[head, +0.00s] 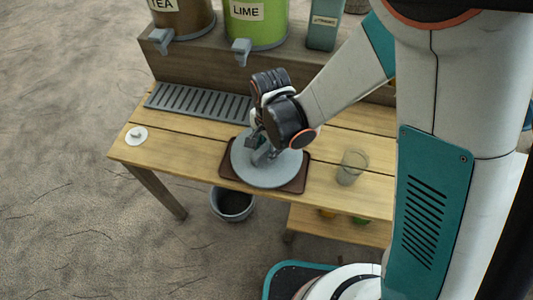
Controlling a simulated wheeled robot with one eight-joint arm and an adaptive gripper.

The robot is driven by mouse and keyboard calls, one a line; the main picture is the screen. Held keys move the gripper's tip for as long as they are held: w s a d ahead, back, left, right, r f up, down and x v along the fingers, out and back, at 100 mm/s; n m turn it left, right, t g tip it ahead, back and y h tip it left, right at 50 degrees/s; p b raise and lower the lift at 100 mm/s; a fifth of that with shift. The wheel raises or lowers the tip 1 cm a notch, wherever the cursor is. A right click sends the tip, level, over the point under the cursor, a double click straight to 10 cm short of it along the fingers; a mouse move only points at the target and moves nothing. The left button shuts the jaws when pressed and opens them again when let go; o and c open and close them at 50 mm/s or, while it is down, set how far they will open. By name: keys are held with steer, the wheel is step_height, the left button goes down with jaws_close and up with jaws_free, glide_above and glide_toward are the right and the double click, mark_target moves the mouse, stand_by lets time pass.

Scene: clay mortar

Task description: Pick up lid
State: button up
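A large grey round disc (264,177), which looks like a lid, lies flat over a dark brown mat (296,184) on the wooden table. My gripper (261,148) points down over its middle. The fingers look very close to the disc or touching it. The wrist and fingers hide its centre, so I cannot tell whether there is a knob or whether they grip anything. A small white round piece with a raised centre (137,135), also lid-like, lies at the table's left end, away from my gripper.
A clear glass (352,167) stands right of the mat. A slotted grey drip tray (200,102) lies behind, below a brown TEA dispenser (184,20) and a green LIME dispenser (255,24) with grey taps. A teal box (324,30) stands beside them. A dark bucket (233,205) is on the floor.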

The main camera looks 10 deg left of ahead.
steer(key=shift+f, duration=0.15)
stand_by(0.3)
jaws_close()
